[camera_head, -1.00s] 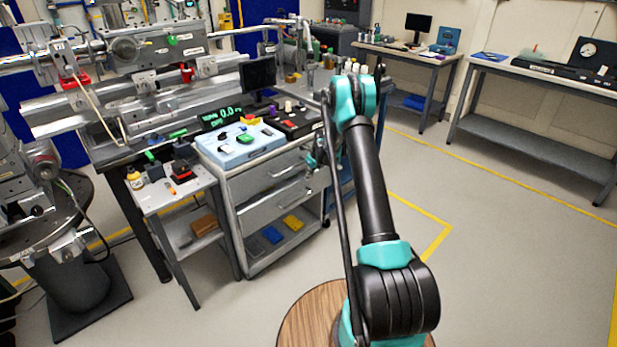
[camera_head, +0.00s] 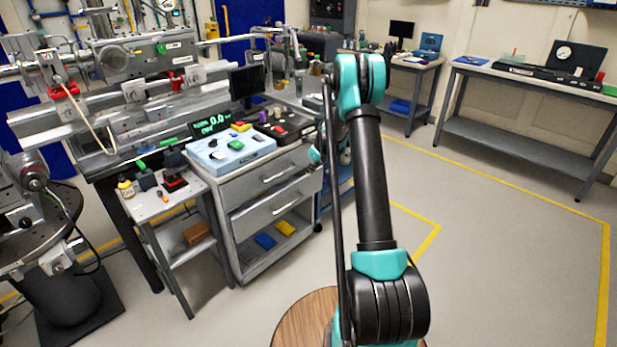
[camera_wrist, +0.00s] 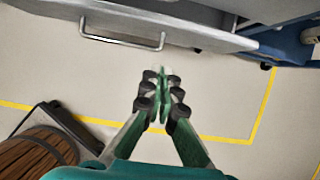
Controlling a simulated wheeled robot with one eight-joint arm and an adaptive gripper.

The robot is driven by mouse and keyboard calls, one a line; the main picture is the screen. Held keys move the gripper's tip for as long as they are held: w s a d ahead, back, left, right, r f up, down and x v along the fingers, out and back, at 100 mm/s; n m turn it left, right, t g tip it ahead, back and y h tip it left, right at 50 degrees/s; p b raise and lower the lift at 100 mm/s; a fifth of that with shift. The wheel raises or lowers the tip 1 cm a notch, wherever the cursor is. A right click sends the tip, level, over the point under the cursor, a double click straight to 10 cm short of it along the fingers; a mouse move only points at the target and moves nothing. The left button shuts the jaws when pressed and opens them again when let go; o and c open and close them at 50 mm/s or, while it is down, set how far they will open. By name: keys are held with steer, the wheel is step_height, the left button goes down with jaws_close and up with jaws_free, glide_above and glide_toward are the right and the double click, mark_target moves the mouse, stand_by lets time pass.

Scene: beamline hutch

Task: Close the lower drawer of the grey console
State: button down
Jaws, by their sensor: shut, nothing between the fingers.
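The grey console (camera_head: 222,206) stands left of my arm in the head view, with two drawers that have bar handles. The lower drawer (camera_head: 257,222) sticks out past the upper drawer (camera_head: 262,180). In the wrist view, a drawer front, apparently the lower drawer (camera_wrist: 200,42), crosses the top with its handle (camera_wrist: 120,42) at left. In the head view the gripper is mostly hidden; a teal bit of my arm shows beside the console.
Blue (camera_head: 265,241) and yellow (camera_head: 285,228) bins sit on the console's open bottom shelf. A small side table (camera_head: 150,205) stands to its left. A blue cart (camera_wrist: 285,45) is right of the drawer. Floor at right is clear up to the grey bench (camera_head: 520,140).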

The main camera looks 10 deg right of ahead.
steer(key=s+d+f+t+y, duration=0.1)
steer(key=s+f+t+y, duration=0.1)
steer(key=s+f+t, duration=0.15)
glide_toward(295, 187)
step_height(295, 187, down, 4)
steer(key=shift+w+a+f+y, duration=0.15)
steer(key=shift+w+a, duration=0.35)
steer(key=shift+w, duration=0.3)
steer(key=shift+w+a+y, duration=0.15)
steer(key=shift+w+a, duration=0.4)
steer(key=shift+w, duration=0.2)
steer(key=w+a, duration=0.2)
steer(key=w, duration=0.1)
steer(key=shift+w+a, duration=0.3)
steer(key=shift+a, duration=0.05)
steer(key=shift+w+a, duration=0.15)
steer(key=shift+w, duration=0.15)
